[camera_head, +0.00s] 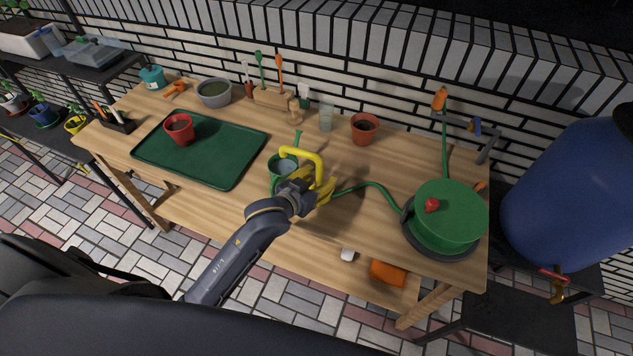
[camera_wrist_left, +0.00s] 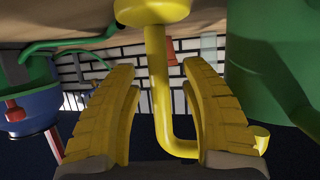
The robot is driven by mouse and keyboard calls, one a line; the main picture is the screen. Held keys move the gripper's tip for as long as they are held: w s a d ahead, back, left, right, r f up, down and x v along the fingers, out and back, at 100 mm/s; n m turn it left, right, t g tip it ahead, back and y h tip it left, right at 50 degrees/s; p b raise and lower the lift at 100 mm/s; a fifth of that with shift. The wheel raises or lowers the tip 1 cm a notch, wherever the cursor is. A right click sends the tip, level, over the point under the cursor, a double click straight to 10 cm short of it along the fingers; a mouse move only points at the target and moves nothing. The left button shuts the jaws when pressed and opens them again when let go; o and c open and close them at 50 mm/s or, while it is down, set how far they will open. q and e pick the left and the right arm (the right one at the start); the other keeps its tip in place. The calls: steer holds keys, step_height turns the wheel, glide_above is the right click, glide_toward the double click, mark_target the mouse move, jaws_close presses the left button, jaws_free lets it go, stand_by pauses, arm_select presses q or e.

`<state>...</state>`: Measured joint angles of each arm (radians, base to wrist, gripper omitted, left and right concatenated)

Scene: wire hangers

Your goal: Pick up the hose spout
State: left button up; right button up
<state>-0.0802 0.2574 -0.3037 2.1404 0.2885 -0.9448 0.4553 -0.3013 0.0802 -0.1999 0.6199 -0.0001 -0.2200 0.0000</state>
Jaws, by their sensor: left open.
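The hose spout (camera_head: 304,153) is a bent yellow pipe above the wooden table, near the table's middle. In the left wrist view the pipe (camera_wrist_left: 160,85) joins a round yellow base at the top of the picture and bends to a short cylindrical end. My left gripper (camera_head: 318,190) has yellow fingers and is open. In the left wrist view the pipe lies between its two fingers (camera_wrist_left: 166,95), with visible gaps on both sides. My gripper hides the spout's lower part in the head view. My right gripper is not in view.
A green watering can (camera_head: 277,171) stands close beside the spout. A green hose (camera_head: 365,185) runs right to a green reel (camera_head: 452,215). A green tray (camera_head: 215,160) with a red pot (camera_head: 180,128) lies left. A terracotta pot (camera_head: 364,127) stands behind, and a blue barrel (camera_head: 575,205) is right.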

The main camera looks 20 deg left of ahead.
arm_select(q)
jaws_close()
steer(key=shift+r, duration=0.1)
stand_by(0.7)
